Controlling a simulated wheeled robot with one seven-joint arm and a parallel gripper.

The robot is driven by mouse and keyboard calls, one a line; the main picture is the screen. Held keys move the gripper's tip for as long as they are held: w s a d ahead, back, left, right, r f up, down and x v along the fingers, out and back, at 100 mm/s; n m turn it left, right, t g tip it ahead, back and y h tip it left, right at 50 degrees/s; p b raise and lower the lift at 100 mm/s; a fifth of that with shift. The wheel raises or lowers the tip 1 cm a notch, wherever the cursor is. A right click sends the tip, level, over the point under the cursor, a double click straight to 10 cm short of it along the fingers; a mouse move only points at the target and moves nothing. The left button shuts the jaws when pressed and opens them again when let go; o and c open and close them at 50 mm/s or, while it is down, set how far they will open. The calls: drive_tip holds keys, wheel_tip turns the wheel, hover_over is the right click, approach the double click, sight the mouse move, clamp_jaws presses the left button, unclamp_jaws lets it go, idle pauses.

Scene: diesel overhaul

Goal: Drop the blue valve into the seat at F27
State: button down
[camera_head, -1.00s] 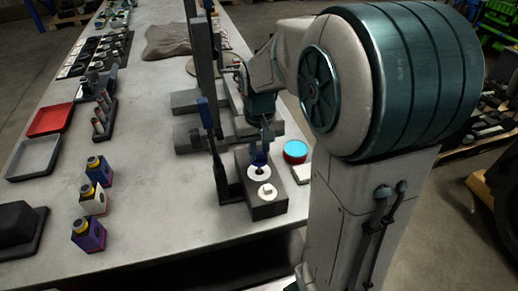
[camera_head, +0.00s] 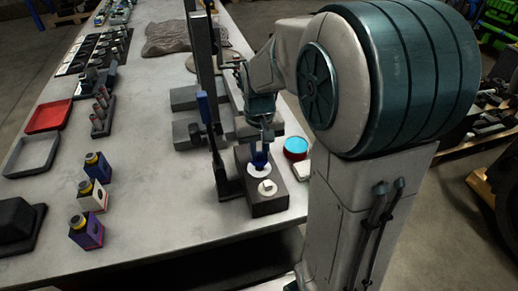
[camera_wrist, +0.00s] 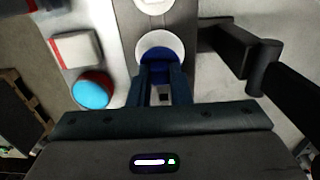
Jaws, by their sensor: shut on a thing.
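The blue valve (camera_head: 260,159) is held upright over the rear white ring seat (camera_head: 259,171) on a dark block (camera_head: 274,206). In the wrist view the blue valve (camera_wrist: 158,63) shows between my fingers, at the near edge of the white ring (camera_wrist: 160,42). My gripper (camera_head: 262,143) is shut on the valve. In the wrist view the gripper (camera_wrist: 162,82) covers the valve's lower part, so I cannot tell how deep it sits. No F27 label is legible.
A second white seat (camera_head: 267,188) is at the block's front. A dark upright post (camera_head: 219,165) stands close on the left. A round tin with a blue top (camera_head: 296,146) and a white-and-red box (camera_wrist: 75,48) stand beside the block. The table middle is clear.

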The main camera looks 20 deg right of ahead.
drive_tip(key=shift+f, duration=0.1)
idle(0.3)
drive_tip(key=shift+f+b, duration=0.45)
drive_tip(key=shift+f, duration=0.05)
drive_tip(key=shift+f, duration=0.2)
drive_tip(key=shift+f+b, duration=0.4)
drive_tip(key=shift+b, duration=0.05)
drive_tip(key=shift+f, duration=0.25)
idle(0.4)
drive_tip(key=c, duration=0.9)
unclamp_jaws()
drive_tip(key=shift+o, duration=0.2)
drive_tip(key=shift+r, duration=0.15)
